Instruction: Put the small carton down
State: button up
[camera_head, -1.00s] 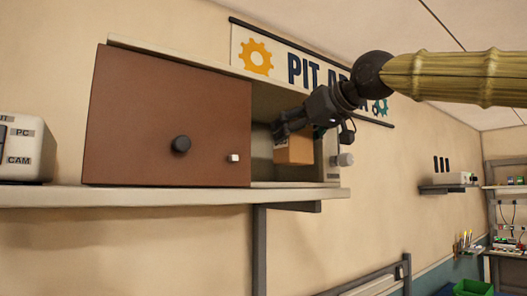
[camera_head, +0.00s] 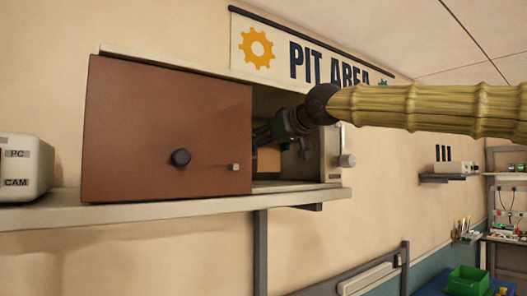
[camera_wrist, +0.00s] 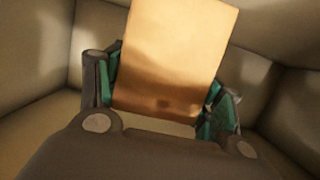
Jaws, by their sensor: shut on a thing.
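The small carton (camera_wrist: 178,55) is a plain tan-orange box. In the wrist view it sits tilted between the two fingers of my gripper (camera_wrist: 165,92), which is shut on it. In the head view my gripper (camera_head: 268,140) reaches into the open right part of a cabinet (camera_head: 318,184). There the carton (camera_head: 268,160) shows only in part, behind my gripper and the edge of the brown door. Whether the carton's underside touches the cabinet floor cannot be told.
The cabinet stands on a wall shelf (camera_head: 110,215). A white box (camera_head: 22,168) stands at the shelf's left. Pale cabinet walls surround my gripper closely in the wrist view.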

aim_at(270, 152)
jog(key=shift+w+a+f+p, duration=0.15)
jog(key=shift+f+p, duration=0.25)
jog(key=shift+f, duration=0.45)
jog(key=shift+d+f, duration=0.25)
jog(key=shift+f, duration=0.3)
jog(key=shift+a+f, duration=0.1)
jog(key=shift+a, duration=0.05)
jog(key=o, duration=1.2)
jog(key=shift+o, duration=0.2)
jog(key=b+v, duration=0.5)
jog(key=v, duration=0.7)
